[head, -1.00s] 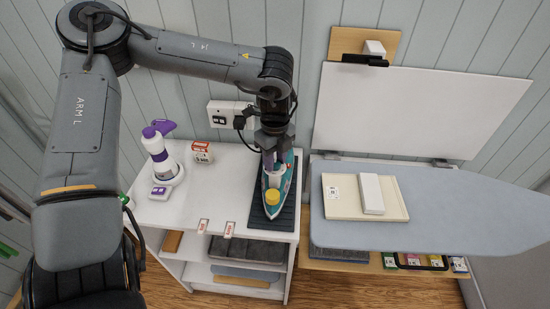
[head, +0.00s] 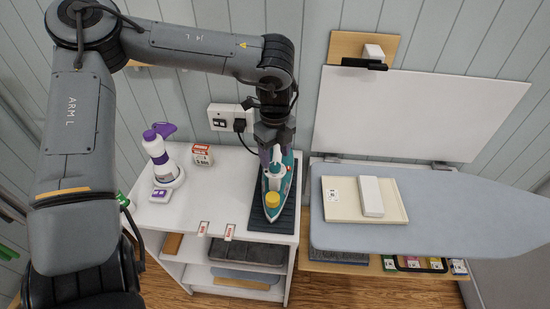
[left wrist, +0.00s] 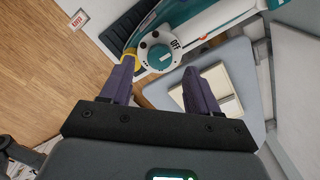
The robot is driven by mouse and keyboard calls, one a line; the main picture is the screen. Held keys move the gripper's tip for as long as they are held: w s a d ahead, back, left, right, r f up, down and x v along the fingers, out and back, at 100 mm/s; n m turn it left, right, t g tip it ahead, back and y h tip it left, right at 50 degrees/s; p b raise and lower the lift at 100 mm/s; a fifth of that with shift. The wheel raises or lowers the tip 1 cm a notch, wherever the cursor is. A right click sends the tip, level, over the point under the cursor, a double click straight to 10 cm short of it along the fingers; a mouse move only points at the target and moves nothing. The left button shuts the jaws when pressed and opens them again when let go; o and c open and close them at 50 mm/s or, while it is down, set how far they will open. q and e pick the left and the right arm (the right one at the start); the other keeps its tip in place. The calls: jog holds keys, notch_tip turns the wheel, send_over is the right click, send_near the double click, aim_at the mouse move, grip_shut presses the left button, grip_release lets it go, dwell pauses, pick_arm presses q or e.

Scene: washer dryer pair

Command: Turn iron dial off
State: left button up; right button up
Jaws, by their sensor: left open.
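The teal and white iron (head: 277,195) lies on a dark ribbed mat (head: 287,221) on a white cabinet top. A yellow cap (head: 272,200) shows towards its near end. In the left wrist view the iron's round white dial (left wrist: 158,52) faces me, with a raised grip across it and the word OFF at its rim. My left gripper (head: 274,152) is above the far part of the iron. My right gripper is not in view.
A purple and white spray bottle (head: 159,157) and a small red and white box (head: 202,155) stand left of the iron. A wall socket (head: 226,117) with a plug is behind. The ironing board (head: 455,205) with a cream tray (head: 335,207) is on the right.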

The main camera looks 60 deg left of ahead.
aim_at(275, 166)
pick_arm(q)
notch_tip(275, 166, up, 8)
jog(key=p, duration=0.1)
jog(key=shift+f, duration=0.25)
dwell(0.4)
